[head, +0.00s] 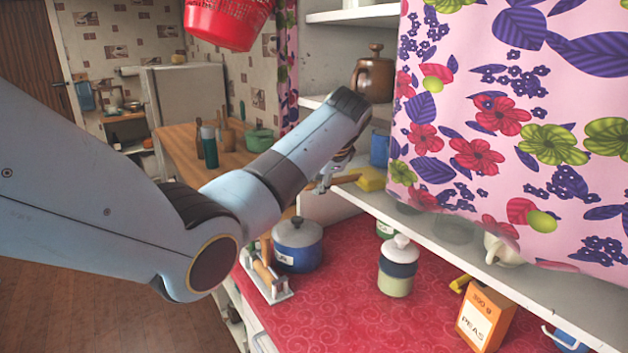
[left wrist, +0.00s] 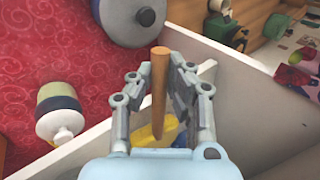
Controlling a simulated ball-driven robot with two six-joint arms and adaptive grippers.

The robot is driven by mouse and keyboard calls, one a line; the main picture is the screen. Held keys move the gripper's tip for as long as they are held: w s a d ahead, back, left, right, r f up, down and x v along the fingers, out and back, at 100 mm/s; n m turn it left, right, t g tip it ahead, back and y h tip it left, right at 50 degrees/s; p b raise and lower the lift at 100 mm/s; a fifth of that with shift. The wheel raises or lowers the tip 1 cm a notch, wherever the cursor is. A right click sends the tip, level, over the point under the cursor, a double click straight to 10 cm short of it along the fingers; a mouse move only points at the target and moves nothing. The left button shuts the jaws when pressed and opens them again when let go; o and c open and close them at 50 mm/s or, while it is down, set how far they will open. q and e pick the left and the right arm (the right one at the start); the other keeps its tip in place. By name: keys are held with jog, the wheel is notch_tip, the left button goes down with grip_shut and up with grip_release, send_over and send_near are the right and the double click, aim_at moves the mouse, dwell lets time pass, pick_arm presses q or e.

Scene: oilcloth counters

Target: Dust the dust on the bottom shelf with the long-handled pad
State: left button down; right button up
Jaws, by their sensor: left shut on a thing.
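My left gripper (head: 330,178) is at the left end of the bottom shelf (head: 470,232), partly hidden by my forearm. In the left wrist view its fingers (left wrist: 160,78) are shut around the wooden handle of the long-handled pad (left wrist: 159,85). The pad's yellow head (head: 371,179) is over the left part of the white shelf, to the right of the gripper; I cannot tell whether it touches the board. The yellow also shows beyond the handle in the left wrist view. My right gripper is not in view.
A flowered curtain (head: 500,120) hangs over much of the shelves. A blue container (head: 379,150) and a white jug (head: 502,248) are on the bottom shelf. A blue pot (head: 298,245), lidded jar (head: 398,266) and peas box (head: 485,315) stand on the red counter (head: 345,310) below.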

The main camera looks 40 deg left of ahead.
pick_arm(q)
jog(key=shift+w+a, duration=0.1)
jog(key=shift+a, duration=0.05)
jog(key=shift+s+d+f, duration=0.1)
jog(key=shift+s+d, duration=0.15)
jog(key=shift+d, duration=0.45)
jog(key=shift+s+d, duration=0.2)
jog(key=shift+d, duration=0.5)
dwell(1.7)
jog(key=s+a, duration=0.2)
jog(key=s, duration=0.4)
jog(key=s+a+r, duration=0.1)
jog(key=s+a, duration=0.1)
jog(key=s, duration=0.5)
jog(key=shift+s+r, duration=0.2)
jog(key=shift+r, duration=0.05)
jog(key=shift+s, duration=0.1)
dwell(0.4)
